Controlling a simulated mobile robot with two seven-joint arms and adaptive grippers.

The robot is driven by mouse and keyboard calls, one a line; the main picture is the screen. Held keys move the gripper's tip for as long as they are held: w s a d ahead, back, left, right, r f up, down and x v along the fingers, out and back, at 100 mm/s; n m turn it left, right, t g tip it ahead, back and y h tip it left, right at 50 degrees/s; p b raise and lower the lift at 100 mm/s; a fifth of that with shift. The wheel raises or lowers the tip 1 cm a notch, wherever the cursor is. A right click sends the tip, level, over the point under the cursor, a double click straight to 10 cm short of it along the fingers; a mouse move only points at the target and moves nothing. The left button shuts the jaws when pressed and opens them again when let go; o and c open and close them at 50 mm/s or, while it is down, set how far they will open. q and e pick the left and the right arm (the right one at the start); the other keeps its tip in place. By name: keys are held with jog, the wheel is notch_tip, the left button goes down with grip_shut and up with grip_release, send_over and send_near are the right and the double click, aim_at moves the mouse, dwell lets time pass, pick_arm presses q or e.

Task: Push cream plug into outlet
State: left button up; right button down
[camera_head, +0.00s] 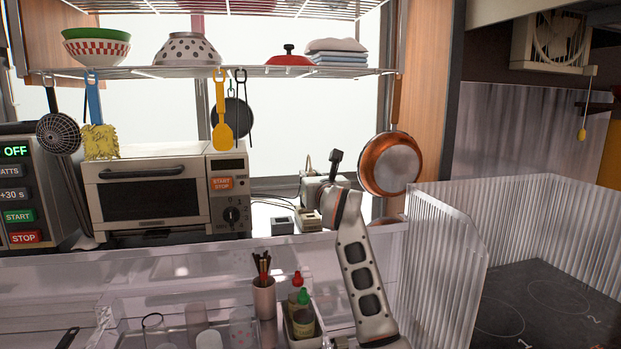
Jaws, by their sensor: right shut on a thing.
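My right gripper (318,196) is at the back of the counter, beside the toaster oven, with its arm rising from the bottom of the picture. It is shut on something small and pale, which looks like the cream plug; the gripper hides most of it. A cream block (308,219) that looks like the outlet sits just below the gripper. I cannot tell whether the plug touches it. A dark grey box (282,226) stands just left of the block. My left gripper is not in view.
The toaster oven (165,190) stands left of the gripper. A copper pan (391,163) hangs close to its right. A wire shelf (240,72) with hanging utensils is above. Bottles (301,315) and a chopstick cup (264,298) stand in front; a ribbed clear guard (440,260) is at right.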

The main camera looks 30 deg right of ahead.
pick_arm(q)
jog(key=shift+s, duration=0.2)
pick_arm(e)
jog(key=shift+s, duration=0.1)
jog(key=shift+f, duration=0.5)
jog(key=shift+f+b, duration=0.55)
jog(key=shift+f, duration=0.25)
jog(key=shift+f+b, duration=0.4)
jog(key=shift+f, duration=0.3)
jog(key=shift+f+b, duration=0.45)
jog(key=shift+f, duration=0.4)
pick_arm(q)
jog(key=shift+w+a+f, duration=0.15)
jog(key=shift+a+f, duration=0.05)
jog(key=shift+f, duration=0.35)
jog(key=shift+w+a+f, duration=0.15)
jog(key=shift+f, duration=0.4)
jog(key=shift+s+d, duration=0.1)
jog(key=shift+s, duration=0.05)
